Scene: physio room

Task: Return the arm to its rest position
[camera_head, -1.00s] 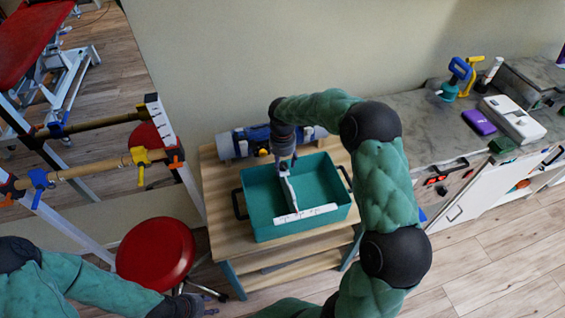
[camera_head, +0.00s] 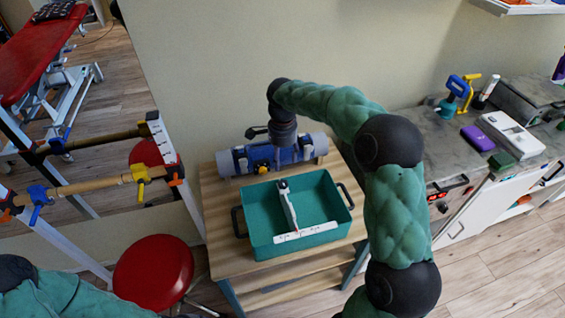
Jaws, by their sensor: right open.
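My right arm (camera_head: 385,190) comes up from the lower right and bends over the wooden trolley (camera_head: 215,195). My right gripper (camera_head: 283,157) is open and empty, pointing down behind the far side of the teal bin (camera_head: 265,243), above or in front of the blue and grey roll; its fingers are hard to make out. A white T-shaped goniometer-like tool (camera_head: 289,210) lies in the bin, apart from the gripper. My left arm (camera_head: 60,298) shows at the lower left corner; its gripper is out of frame.
A blue and grey cylinder (camera_head: 318,148) lies behind the bin. A red stool (camera_head: 153,272) stands left of the trolley, near wooden parallel bars (camera_head: 95,184). A counter (camera_head: 440,145) at right holds a purple box (camera_head: 477,138), a white device (camera_head: 510,134) and clamps.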

